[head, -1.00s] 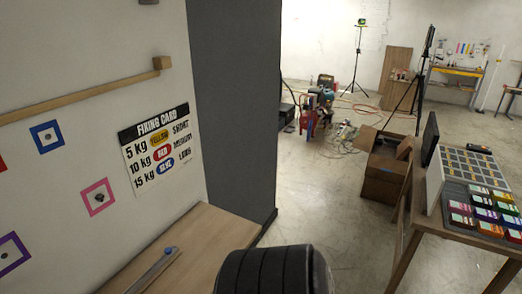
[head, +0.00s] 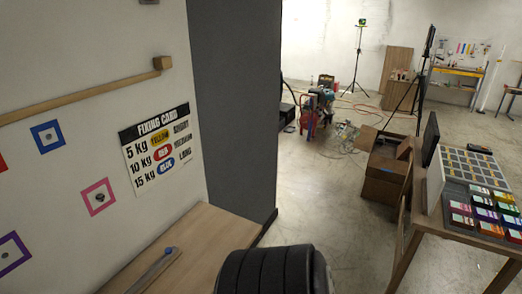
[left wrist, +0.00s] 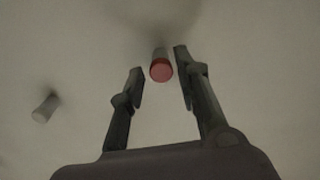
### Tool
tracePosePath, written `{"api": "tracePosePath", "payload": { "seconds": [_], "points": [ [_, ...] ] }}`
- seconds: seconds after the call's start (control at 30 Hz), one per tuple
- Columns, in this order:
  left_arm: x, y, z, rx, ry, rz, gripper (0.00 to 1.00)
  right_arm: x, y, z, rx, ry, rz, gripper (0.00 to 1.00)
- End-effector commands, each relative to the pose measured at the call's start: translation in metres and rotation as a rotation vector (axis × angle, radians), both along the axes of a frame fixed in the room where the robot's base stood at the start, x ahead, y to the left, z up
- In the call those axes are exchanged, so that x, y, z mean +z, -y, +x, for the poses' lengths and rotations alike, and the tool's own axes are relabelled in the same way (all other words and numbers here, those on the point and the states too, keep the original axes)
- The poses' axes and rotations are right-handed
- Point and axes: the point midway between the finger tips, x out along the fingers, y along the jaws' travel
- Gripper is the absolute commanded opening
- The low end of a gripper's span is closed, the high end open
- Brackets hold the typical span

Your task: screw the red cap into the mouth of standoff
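In the left wrist view, the red cap (left wrist: 161,72) sits at the near end of a short grey standoff (left wrist: 159,53) that sticks out from a pale surface. How deep the cap sits in the mouth cannot be told. My left gripper (left wrist: 160,65) is open, with one finger on each side of the capped standoff. The right finger is close to it, and a wider gap shows on the left. My right gripper is in neither view.
Another grey standoff (left wrist: 45,108) is at left in the wrist view. The head view shows a wall with coloured square frames (head: 99,197), a fixing card (head: 157,150) and a wooden rail (head: 80,100). A wooden bench top (head: 205,235) lies below. A table with coloured boxes (head: 480,212) stands right.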

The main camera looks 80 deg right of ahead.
Motion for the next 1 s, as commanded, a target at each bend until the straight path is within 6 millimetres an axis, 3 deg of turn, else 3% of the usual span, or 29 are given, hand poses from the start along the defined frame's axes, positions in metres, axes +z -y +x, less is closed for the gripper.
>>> {"api": "tracePosePath", "payload": {
  "seconds": [0.17,0.4,0.63,0.83,1.0],
  "points": [
    [0.0000,0.0008,-0.0001,-0.001,-0.039,-0.108,0.30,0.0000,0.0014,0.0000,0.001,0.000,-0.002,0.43],
    [0.0000,0.0018,-0.0002,-0.002,-0.162,-0.448,0.30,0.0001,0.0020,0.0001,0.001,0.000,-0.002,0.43],
    [0.0009,0.0021,-0.0003,-0.002,-0.224,-0.619,0.30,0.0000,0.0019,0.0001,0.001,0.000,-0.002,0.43],
    [0.0008,0.0022,-0.0004,-0.002,-0.336,-0.923,0.30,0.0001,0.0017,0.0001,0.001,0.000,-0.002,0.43],
    [0.0015,0.0010,-0.0004,0.000,-0.365,-1.004,0.30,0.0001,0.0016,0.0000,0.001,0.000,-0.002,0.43]
  ]
}}
